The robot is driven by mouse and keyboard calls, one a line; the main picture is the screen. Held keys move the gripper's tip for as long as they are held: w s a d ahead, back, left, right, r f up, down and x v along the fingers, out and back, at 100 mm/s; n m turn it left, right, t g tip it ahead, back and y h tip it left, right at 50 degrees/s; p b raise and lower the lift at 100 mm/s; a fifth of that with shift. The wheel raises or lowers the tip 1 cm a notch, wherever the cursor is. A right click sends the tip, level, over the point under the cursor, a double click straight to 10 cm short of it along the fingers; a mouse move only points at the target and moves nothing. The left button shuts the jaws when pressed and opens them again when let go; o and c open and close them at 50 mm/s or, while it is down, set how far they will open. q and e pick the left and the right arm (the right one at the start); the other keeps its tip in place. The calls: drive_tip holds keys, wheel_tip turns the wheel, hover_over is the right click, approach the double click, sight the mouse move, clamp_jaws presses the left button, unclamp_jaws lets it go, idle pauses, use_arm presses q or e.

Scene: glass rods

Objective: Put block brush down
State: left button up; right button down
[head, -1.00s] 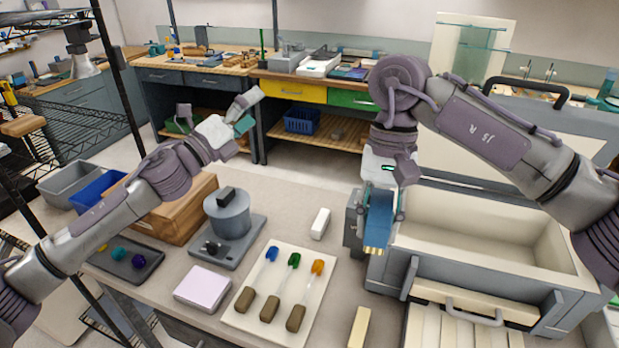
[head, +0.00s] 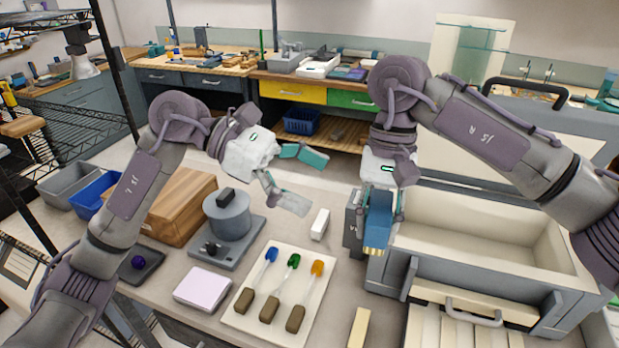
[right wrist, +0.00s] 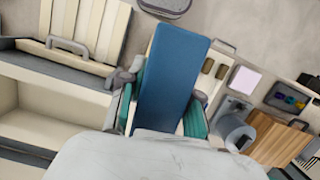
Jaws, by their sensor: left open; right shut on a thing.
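The block brush (head: 377,222) has a blue back and a tan lower edge. My right gripper (head: 380,205) is shut on it and holds it upright beside the left wall of the open kiln-like box. In the right wrist view the brush's blue face (right wrist: 172,85) lies between the teal fingers. My left gripper (head: 303,178) is open and empty, above the table behind the white block. I cannot tell from these views whether the brush touches anything below it.
A grey round device (head: 228,218), a pale pad (head: 203,287) and a white block (head: 320,224) stand nearby. The open box (head: 480,243) is at right. A cream bar (head: 358,328) lies at the front.

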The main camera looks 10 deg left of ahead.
sight(384, 218)
use_arm(q)
drive_tip(key=x, duration=1.1)
drive_tip(key=shift+d+f, duration=0.1)
drive_tip(key=shift+d, duration=0.25)
drive_tip(key=c, duration=0.9)
use_arm(e)
drive_tip(key=c, duration=0.7)
unclamp_jaws()
